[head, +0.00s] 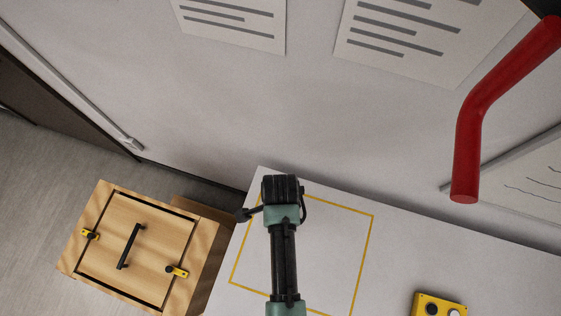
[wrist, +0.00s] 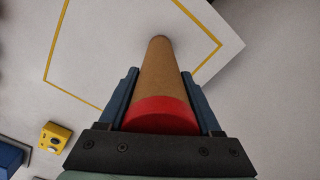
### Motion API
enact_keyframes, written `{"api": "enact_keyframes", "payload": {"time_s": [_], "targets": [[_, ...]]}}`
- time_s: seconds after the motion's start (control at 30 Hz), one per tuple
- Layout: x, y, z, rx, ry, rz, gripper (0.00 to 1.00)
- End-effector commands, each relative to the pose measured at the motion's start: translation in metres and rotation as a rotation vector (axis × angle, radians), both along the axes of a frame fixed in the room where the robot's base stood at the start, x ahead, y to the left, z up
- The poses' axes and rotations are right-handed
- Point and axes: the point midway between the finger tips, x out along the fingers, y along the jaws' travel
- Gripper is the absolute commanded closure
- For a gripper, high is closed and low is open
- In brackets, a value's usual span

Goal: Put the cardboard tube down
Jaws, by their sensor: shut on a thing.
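The cardboard tube (wrist: 163,78) is brown with a red band at its near end. In the wrist view it lies lengthwise between the two blue fingers of my gripper (wrist: 158,74), which is shut on it. I cannot tell whether that end touches the surface. In the head view my arm is over the yellow outline (head: 363,262) on the white table (head: 480,262), and the gripper and tube are hidden.
A yellow button box (head: 437,305) sits on the table at the lower right; it also shows in the wrist view (wrist: 54,137). A wooden box (head: 150,245) with a black handle stands left of the table. A red pipe (head: 468,150) hangs at the upper right.

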Motion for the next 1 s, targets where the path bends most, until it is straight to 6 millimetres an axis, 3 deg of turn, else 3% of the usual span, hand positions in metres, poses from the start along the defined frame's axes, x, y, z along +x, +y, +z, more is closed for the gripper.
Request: {"api": "enact_keyframes", "payload": {"time_s": [0.23, 0.27, 0.4, 0.8, 1.0], "targets": [[0.0, 0.0, -0.004, 0.0, 0.0, 0.0, 1.0], [0.0, 0.0, -0.003, 0.0, 0.0, 0.0, 0.29], [0.0, 0.0, -0.003, 0.0, 0.0, 0.0, 0.05], [0.001, 0.0, 0.004, 0.0, -0.002, 0.0, 0.05], [0.001, 0.0, 0.033, 0.0, -0.006, 0.0, 0.05]]}}
